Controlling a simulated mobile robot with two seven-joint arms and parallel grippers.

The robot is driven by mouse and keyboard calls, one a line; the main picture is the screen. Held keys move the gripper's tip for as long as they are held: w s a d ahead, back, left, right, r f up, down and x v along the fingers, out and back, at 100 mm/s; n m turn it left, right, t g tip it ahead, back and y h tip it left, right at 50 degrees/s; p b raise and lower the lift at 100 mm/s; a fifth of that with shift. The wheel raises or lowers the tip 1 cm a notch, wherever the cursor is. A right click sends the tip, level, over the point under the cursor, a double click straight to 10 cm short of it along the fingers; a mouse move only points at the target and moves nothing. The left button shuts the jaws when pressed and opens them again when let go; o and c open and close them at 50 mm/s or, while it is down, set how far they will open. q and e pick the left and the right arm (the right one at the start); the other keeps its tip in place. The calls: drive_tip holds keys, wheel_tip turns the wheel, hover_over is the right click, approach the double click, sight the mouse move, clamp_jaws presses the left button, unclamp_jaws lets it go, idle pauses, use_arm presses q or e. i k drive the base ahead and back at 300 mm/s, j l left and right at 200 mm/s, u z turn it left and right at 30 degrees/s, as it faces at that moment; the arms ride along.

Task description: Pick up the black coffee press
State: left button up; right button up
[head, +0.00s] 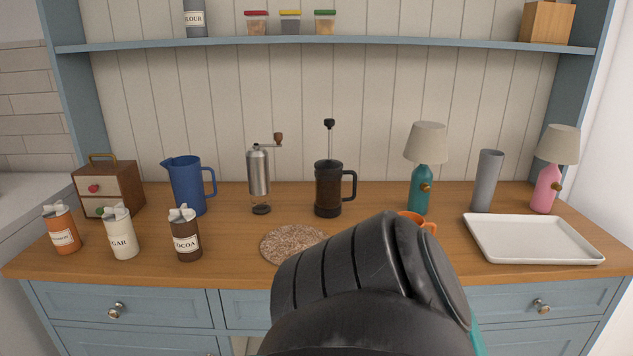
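The black coffee press (328,189) stands upright on the wooden counter, near the middle and toward the back wall. It has a dark body, a black handle on its right side, and a raised plunger rod with a black knob on top. A large black link of one of my arms fills the lower middle of the head view, in front of the counter. It hides part of the counter edge and an orange cup. Neither of my grippers shows in this view.
A silver hand grinder (259,180) stands left of the press, a teal lamp (427,175) right. A round cork mat (292,245) lies in front. An orange cup (417,221) is partly hidden by my arm. A white tray (530,240) and blue pitcher (187,187) stand farther out.

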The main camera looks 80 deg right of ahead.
sight(328, 174)
drive_tip(key=z, duration=2.65)
drive_tip(key=i+l, duration=0.1)
drive_tip(key=l, duration=0.25)
drive_tip(key=i+l, duration=0.15)
drive_tip(key=l, duration=0.2)
drive_tip(key=i+l, duration=0.1)
drive_tip(key=l, duration=0.3)
drive_tip(key=i+j+u, duration=0.05)
